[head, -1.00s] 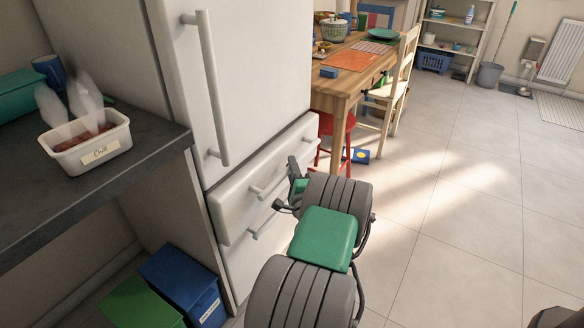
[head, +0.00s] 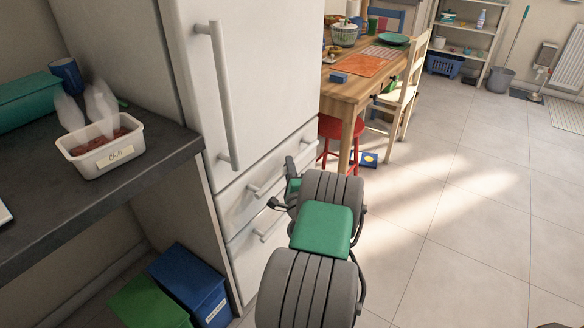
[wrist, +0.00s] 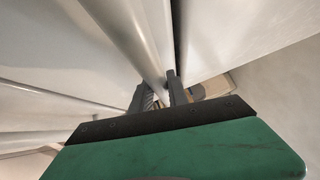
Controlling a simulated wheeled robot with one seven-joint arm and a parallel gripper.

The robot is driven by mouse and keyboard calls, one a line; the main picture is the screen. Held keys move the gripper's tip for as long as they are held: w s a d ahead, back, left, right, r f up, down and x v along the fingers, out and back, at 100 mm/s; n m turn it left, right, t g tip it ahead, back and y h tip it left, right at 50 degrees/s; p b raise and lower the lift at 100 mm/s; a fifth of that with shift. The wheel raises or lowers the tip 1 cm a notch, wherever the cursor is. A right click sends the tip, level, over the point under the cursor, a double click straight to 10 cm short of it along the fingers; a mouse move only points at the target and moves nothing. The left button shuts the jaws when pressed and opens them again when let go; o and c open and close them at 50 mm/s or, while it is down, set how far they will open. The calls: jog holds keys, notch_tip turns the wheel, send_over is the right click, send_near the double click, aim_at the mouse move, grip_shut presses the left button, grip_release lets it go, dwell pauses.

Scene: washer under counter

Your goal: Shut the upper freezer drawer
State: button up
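The upper freezer drawer (head: 240,200) is the white front below the large fridge door, with a light bar handle (head: 257,190). Its front looks almost flush with the lower freezer drawer (head: 245,256). My gripper (head: 290,168) is at the right part of the upper drawer's handle, close to the front. In the wrist view, two dark fingers (wrist: 160,93) stand a small gap apart, and a pale bar runs down to them. Whether they clasp that bar or only touch it I cannot tell. My arm hides the right end of the drawers.
The tall fridge door handle (head: 222,95) stands above the drawer. A dark counter (head: 150,180) with a chili tub (head: 100,148) is at left, and blue (head: 190,280) and green (head: 145,305) boxes are below. A red stool (head: 335,128) and table are beyond. Floor at right is clear.

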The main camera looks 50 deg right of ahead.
jog(key=shift+o, duration=0.8)
jog(key=shift+w+a, duration=0.1)
jog(key=shift+w, duration=0.15)
jog(key=shift+o, duration=1.4)
jog(key=shift+s, duration=0.1)
jog(key=shift+s, duration=0.1)
jog(key=shift+s+a+f, duration=0.15)
jog(key=shift+s, duration=0.1)
jog(key=r+b+v, duration=0.1)
jog(key=v, duration=0.6)
jog(key=shift+f, duration=0.4)
